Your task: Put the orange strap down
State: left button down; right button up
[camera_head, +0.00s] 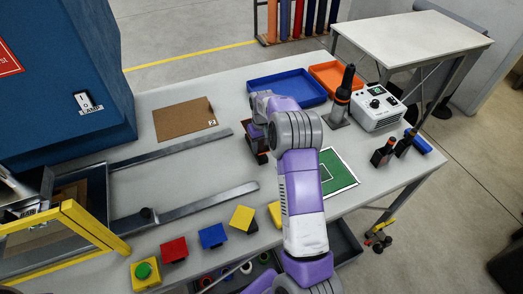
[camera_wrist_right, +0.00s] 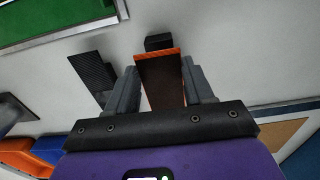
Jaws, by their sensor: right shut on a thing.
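The orange strap (camera_wrist_right: 160,78) shows in the right wrist view as a dark brown piece with a bright orange top edge, between the two grey fingers of my right gripper (camera_wrist_right: 160,90). The gripper is shut on it. A small black block (camera_wrist_right: 158,42) sits just beyond the strap's orange edge; I cannot tell if they are joined. In the head view my right gripper (camera_head: 258,142) is over the middle of the table, largely hidden by my own wrist, and only a dark reddish bit of the strap (camera_head: 262,157) shows below it. My left gripper is not in view.
On the grey table (camera_head: 185,205) are a green mat (camera_head: 338,171), a blue tray (camera_head: 290,88), an orange tray (camera_head: 330,76), a white control box (camera_head: 377,107) and a brown board (camera_head: 184,118). Metal rails (camera_head: 180,203) lie left. Coloured blocks (camera_head: 212,236) line the front edge.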

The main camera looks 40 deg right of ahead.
aim_at(262, 149)
notch_tip(262, 149, down, 3)
jog(key=shift+f, duration=0.2)
jog(key=shift+f, duration=0.4)
jog(key=o, duration=1)
